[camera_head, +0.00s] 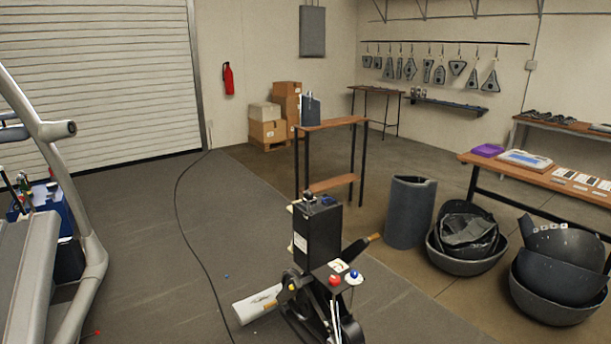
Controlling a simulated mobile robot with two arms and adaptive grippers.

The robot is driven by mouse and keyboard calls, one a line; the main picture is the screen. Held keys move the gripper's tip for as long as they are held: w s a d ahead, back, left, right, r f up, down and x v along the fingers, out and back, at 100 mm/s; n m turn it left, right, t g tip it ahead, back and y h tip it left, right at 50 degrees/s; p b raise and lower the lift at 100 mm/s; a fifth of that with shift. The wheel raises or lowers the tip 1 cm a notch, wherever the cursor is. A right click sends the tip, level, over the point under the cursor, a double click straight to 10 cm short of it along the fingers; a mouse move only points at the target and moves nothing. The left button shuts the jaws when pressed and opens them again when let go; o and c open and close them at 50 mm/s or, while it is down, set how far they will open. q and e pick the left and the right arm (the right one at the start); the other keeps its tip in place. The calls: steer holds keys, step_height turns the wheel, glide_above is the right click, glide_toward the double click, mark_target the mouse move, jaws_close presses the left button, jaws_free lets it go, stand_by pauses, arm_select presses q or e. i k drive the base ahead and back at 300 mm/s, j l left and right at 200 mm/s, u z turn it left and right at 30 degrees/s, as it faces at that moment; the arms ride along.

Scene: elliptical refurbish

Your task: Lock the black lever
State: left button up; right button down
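A black upright machine (318,238) stands on the floor at the bottom centre. A small panel on it carries a red ball knob (335,280) and a blue ball knob (354,274). A dark bar with a brownish end (372,238) sticks out to its upper right; I cannot tell whether this is the black lever or whether it is locked. A pale flat piece (258,304) lies at the machine's lower left. The machine's lowest part is cut off by the picture edge. Neither of my grippers is in view.
A grey exercise machine (38,240) stands at the left. A black cable (184,230) runs over the floor. A narrow wooden table (335,124) stands behind the black machine. Dark tubs (470,262) and a grey bin (409,212) stand right. The floor left of centre is mostly clear.

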mark_target(308, 193)
steer(key=i+j+z, duration=0.15)
steer(key=i+j, duration=1.05)
steer(key=i+l, duration=0.05)
